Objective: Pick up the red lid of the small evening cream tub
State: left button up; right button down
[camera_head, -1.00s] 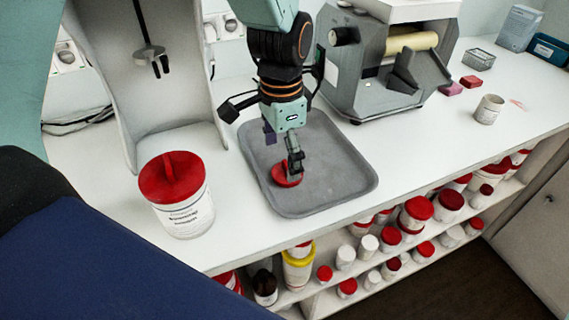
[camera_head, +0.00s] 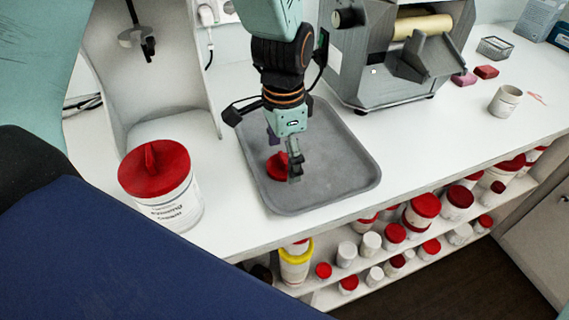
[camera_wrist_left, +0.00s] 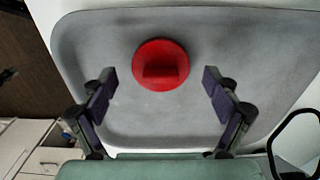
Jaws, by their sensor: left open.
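The small red lid (camera_head: 277,166), with a raised grip on top, lies on the grey tray (camera_head: 335,180) on the white counter. My left gripper (camera_head: 285,165) is above the tray at the lid and partly covers it in the head view. In the left wrist view the red lid (camera_wrist_left: 160,65) lies ahead of the gap between the two open fingers of the left gripper (camera_wrist_left: 158,90). Neither finger appears to touch it. The height between fingers and lid is hard to judge. My right gripper is not in view.
A large white tub with a red lid (camera_head: 153,168) stands left of the tray. A grey roller machine (camera_head: 395,60) stands behind it. A beige cup (camera_head: 505,101) is at the right. Several tubs fill the shelf below the counter. The tray's right part is clear.

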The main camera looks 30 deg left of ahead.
pick_arm(q)
jog(key=shift+s+a+f, duration=0.15)
jog(key=shift+s+f, duration=0.05)
jog(key=shift+f, duration=0.05)
jog(key=shift+w, duration=0.1)
jog(key=shift+w+d, duration=0.15)
jog(key=shift+d, duration=0.05)
jog(key=c, duration=0.3)
jog(key=shift+a, duration=0.1)
jog(key=c, duration=0.5)
